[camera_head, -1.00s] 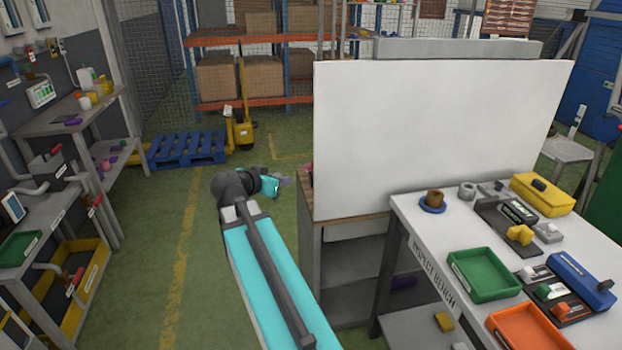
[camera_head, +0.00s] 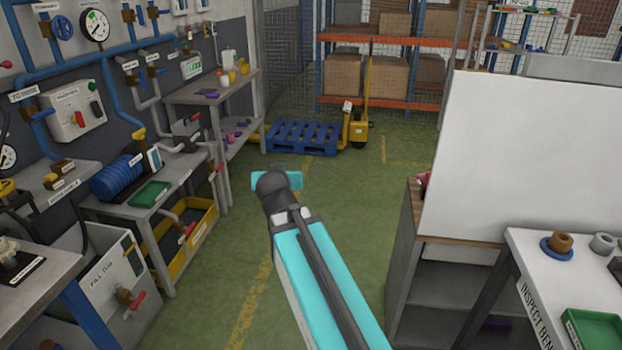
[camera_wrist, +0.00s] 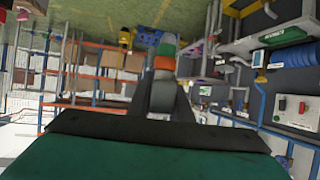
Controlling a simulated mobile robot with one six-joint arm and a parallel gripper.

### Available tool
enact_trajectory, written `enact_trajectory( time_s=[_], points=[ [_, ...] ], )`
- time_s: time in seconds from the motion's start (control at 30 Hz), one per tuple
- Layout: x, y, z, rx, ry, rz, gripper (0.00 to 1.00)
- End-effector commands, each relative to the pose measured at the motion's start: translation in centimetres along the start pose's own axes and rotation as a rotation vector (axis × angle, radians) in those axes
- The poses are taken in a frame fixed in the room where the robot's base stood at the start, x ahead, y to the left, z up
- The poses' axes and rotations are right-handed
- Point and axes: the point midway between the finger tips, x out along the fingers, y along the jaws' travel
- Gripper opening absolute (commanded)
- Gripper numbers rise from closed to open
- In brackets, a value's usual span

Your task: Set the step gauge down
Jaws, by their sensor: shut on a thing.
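My gripper (camera_wrist: 163,88) is shut on what appears to be the step gauge (camera_wrist: 165,62), a narrow piece with grey, orange and green parts in the middle of the wrist view. The dark fingers stand on either side of its grey part. It is held in the air, apart from any surface. In the head view my arm reaches forward over the green floor, and its dark wrist and teal end hide the jaws and the gauge.
The inspect bench (camera_head: 535,262) stands at right, with a blue ring, a brown ring and a green tray (camera_head: 595,330). A white panel (camera_head: 540,165) rises behind it. Workbenches with a green tray (camera_head: 150,194) line the left. The floor (camera_head: 345,215) between is clear.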

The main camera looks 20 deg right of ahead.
Motion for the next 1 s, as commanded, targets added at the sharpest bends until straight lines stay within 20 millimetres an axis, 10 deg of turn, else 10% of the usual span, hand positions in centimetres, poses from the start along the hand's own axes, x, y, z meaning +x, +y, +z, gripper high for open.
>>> enact_trajectory(
  time_s=[0.43,1.0],
  points=[
    [-1.5,-6.4,-2.6,-0.115,0.001,-0.244,0.00],
    [-2.0,-7.6,-3.7,-0.158,0.000,-0.327,0.00]
  ],
)
